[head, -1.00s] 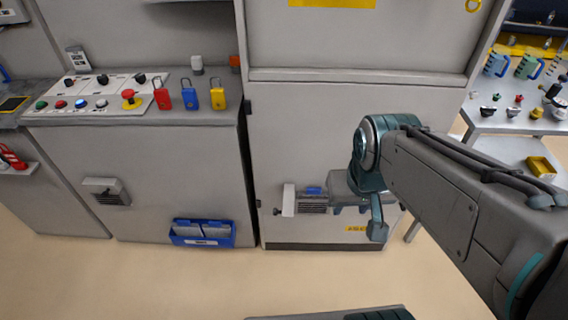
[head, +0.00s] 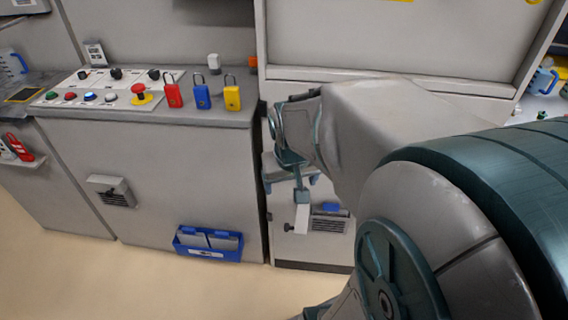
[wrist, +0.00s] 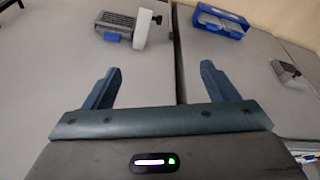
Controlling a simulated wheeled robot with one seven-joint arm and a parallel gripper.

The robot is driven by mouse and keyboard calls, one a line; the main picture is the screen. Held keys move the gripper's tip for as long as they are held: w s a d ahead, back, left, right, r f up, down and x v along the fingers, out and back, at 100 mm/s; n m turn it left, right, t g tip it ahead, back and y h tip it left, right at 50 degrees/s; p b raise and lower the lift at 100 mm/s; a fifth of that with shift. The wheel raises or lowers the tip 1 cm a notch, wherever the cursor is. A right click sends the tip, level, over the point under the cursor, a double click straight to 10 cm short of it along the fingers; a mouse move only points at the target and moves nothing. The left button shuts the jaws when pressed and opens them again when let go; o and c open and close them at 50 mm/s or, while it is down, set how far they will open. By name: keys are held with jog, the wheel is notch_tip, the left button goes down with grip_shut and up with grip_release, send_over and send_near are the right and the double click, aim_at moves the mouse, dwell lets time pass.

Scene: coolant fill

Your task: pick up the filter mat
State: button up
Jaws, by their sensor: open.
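Grey filter mats (head: 224,241) stand in a blue open holder (head: 208,254) low on the front of the grey cabinet. The holder also shows at the top right of the wrist view (wrist: 222,24), with grey mats inside. My gripper shows in the wrist view (wrist: 160,70) with its two blue fingers spread wide and nothing between them. In the head view my gripper (head: 292,186) is up and to the right of the holder, apart from it, and partly hidden by my own arm.
A louvred filter unit with a pale cover (head: 302,217) is low on the right cabinet, close to my gripper. Another vent (head: 112,191) is on the left cabinet. Red, blue and yellow padlocks (head: 232,96) stand by the control panel (head: 100,92). The floor (head: 120,285) in front is clear.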

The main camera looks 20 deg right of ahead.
jog(key=w+d+f+m+b, duration=0.1)
jog(key=w+d+f+b, duration=0.15)
jog(key=d+f, duration=0.3)
jog(key=w+d+f+m+b, duration=0.1)
jog(key=w+d+f+b, duration=0.1)
jog(key=d+f+b, duration=0.35)
jog(key=m+h+b, duration=0.1)
jog(key=m+b, duration=0.1)
jog(key=b, duration=0.3)
send_near(332, 206)
jog(key=shift+t, duration=0.4)
jog(key=shift+s+b+x, duration=0.15)
jog(key=shift+b+x, duration=1.3)
jog(key=shift+x, duration=1)
jog(key=shift+s+b+x, duration=0.15)
jog(key=shift+b+x, duration=1.25)
jog(key=shift+x, duration=1.05)
jog(key=shift+c, duration=0.3)
jog(key=c, duration=1.3)
